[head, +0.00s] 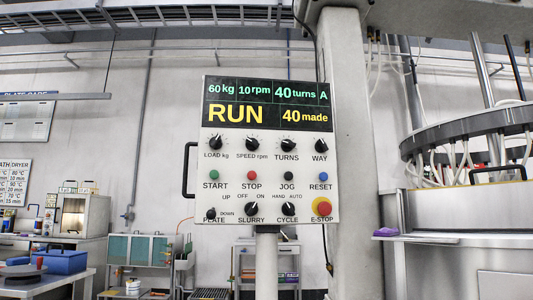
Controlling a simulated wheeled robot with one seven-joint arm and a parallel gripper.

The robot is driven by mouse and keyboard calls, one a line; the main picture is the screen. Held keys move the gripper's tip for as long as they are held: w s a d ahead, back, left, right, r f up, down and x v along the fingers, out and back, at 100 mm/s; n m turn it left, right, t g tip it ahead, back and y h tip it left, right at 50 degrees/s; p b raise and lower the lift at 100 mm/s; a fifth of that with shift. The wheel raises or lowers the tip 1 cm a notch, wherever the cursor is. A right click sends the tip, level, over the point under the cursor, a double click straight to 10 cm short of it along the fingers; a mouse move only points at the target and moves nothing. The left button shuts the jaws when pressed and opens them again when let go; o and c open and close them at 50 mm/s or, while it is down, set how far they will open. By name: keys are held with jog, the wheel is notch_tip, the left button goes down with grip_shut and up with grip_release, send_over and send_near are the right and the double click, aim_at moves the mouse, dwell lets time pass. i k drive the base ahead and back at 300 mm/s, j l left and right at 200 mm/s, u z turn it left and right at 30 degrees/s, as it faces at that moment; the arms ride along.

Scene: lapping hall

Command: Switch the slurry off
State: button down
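The control panel (268,185) stands upright in the middle of the head view on a grey post. The SLURRY knob (251,209) is a black rotary knob in its bottom row, between the PLATE lever and the CYCLE knob. OFF is marked at its upper left and ON at its upper right. Its pointer is small and seems to lean toward ON. The display (267,104) reads RUN, 60 kg, 10 rpm, 40 turns A and 40 made. My gripper is not in view.
A black handle (188,170) sticks out at the panel's left. A large round machine (470,135) stands at the right. Benches stand at the left.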

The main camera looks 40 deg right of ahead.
aim_at(251, 208)
jog(key=i+j+z, duration=0.1)
jog(key=j+z, duration=0.65)
jog(key=j, duration=0.3)
jog(key=j+z, duration=0.4)
jog(key=j, duration=0.15)
